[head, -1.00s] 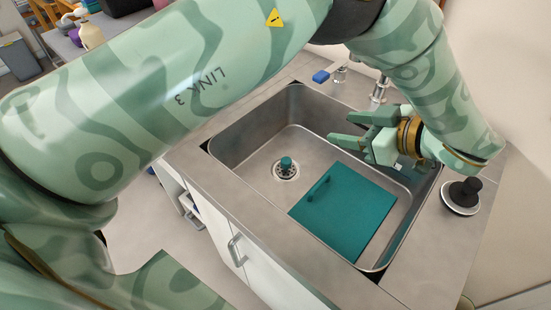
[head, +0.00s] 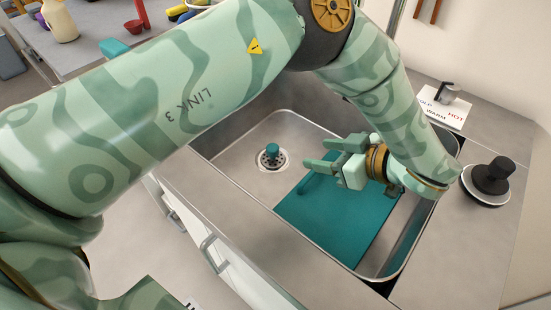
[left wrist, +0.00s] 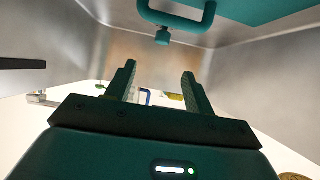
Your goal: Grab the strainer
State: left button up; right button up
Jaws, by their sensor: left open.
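A strainer with a teal knob (head: 271,152) sits in the drain at the left of the sink floor. It stands upright, with a perforated metal ring around it. My left gripper (head: 314,154) is open and empty, to the right of the strainer and apart from it, with its fingers pointing left. The open fingers also show in the left wrist view (left wrist: 158,85), with nothing between them. My right gripper is not in view.
A teal panel with a bar handle (head: 330,226) covers the sink's right part. Its handle shows in the left wrist view (left wrist: 178,20). The steel sink rim (head: 215,172) surrounds the basin. A black-knobbed metal disc (head: 490,180) sits on the right counter. A tap control (head: 446,93) stands behind.

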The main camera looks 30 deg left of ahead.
pick_arm(q)
send_near(276, 149)
jog(key=shift+w+a+f+b, duration=0.15)
jog(key=shift+w+f+b, duration=0.1)
jog(key=shift+b, duration=0.2)
jog(key=b+x, duration=0.1)
jog(key=x, duration=0.2)
jog(key=shift+a, duration=0.3)
jog(key=shift+a+f, duration=0.2)
jog(key=shift+a, duration=0.05)
jog(key=b+x, duration=0.2)
jog(key=x, duration=0.2)
jog(key=shift+s+a+f, duration=0.1)
jog(key=shift+s, duration=0.05)
jog(key=shift+a+f, duration=0.1)
jog(key=shift+a, duration=0.2)
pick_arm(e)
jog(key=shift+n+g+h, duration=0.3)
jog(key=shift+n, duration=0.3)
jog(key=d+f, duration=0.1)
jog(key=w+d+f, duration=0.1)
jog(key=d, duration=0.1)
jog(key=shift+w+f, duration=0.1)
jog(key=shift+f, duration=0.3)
pick_arm(q)
jog(key=c, duration=1)
